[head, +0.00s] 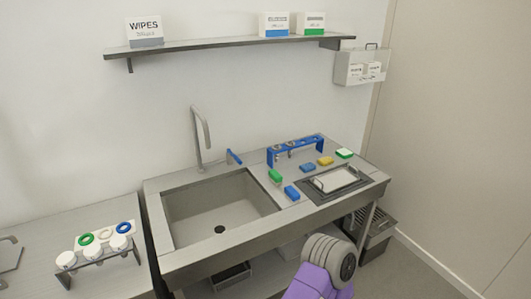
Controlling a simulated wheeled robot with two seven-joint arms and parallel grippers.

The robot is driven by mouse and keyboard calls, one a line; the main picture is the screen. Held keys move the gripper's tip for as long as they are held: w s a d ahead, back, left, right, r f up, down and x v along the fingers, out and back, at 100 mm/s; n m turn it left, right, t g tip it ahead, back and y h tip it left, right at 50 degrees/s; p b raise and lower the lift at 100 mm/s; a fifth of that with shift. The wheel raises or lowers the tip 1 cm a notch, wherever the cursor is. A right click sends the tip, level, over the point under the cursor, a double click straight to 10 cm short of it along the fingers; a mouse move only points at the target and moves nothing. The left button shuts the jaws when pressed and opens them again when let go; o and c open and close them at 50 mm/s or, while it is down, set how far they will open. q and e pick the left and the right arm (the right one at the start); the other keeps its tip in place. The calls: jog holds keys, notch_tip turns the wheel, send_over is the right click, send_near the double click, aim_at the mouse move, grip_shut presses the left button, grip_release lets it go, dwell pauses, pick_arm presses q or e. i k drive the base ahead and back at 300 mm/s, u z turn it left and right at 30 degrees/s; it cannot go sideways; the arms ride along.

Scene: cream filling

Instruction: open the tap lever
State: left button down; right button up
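The tap (199,140) is a tall grey spout with a bent top, standing at the back edge of the sink basin (218,203). The tap lever (234,157) is a small blue handle on the counter to the right of the spout. It is tilted, and I cannot tell from this view whether it is open or closed. No water stream is visible. Neither gripper is in view. Only a purple and grey part of my own arm shows at the bottom right of centre, apart from the lever.
A blue rack (295,149), several coloured blocks and a white tray (337,179) are right of the basin. A shelf (230,42) with boxes hangs above. A rack of white cups (97,258) is on the left counter. Space around the lever looks clear.

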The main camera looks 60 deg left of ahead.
aim_at(236, 157)
jog(key=i, duration=0.9)
jog(key=u, duration=3.45)
